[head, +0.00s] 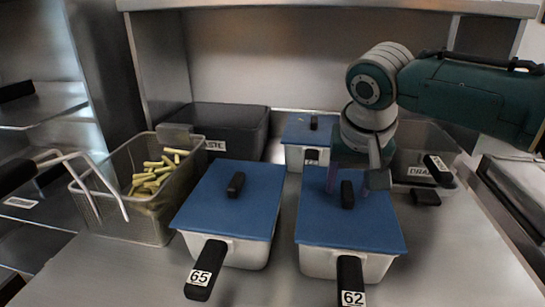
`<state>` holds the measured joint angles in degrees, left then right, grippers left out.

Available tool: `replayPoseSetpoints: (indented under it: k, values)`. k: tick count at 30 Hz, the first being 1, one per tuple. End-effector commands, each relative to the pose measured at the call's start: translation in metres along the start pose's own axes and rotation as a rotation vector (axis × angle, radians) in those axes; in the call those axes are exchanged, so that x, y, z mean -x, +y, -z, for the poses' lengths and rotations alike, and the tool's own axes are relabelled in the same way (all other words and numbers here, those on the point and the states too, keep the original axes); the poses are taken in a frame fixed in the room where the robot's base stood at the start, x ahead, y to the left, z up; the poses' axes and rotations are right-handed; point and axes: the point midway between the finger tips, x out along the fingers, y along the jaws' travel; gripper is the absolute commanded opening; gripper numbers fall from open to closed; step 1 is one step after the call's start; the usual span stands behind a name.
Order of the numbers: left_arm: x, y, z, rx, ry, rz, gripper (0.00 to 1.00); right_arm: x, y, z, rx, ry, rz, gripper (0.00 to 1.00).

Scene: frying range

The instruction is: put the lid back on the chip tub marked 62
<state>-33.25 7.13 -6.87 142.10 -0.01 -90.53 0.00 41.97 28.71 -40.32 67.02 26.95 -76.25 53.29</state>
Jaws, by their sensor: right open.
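The chip tub marked 62 (345,265) stands at the front right of the counter, its black handle with the 62 label pointing toward me. A blue lid (350,230) with a black knob (347,195) covers its top and looks about flat; I cannot tell whether it is fully seated. My right gripper (349,185) is open above this lid, with its fingers close to the knob, one on either side. Nothing shows clamped between them. My left gripper is not in view.
A tub marked 65 (256,248) with its own blue lid (230,200) stands just left. A smaller lidded tub (312,131) is behind. A wire basket of chips (150,227) and a dark waste bin (230,125) are left. A labelled container (412,160) is right. The front right counter is clear.

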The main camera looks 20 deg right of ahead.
Motion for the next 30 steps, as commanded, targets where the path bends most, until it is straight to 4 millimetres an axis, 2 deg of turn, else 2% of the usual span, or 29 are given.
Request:
replayPoseSetpoints:
  k: [5,15,21,26,29,30]
  values:
    - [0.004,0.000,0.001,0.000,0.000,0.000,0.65,0.010,-0.001,0.001,0.000,0.000,0.002,0.59]
    - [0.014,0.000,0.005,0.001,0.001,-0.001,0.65,0.070,0.000,0.001,0.001,0.002,0.002,0.59]
    - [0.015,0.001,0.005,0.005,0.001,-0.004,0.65,0.095,-0.001,0.000,0.000,0.001,0.002,0.59]
    - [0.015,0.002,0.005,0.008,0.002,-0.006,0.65,0.100,0.000,-0.001,0.001,-0.001,0.001,0.59]
    - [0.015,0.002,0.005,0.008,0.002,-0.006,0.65,0.095,-0.004,-0.012,0.038,-0.010,0.013,0.59]
    - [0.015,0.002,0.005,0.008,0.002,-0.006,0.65,0.092,-0.007,-0.023,0.071,-0.019,0.026,0.59]
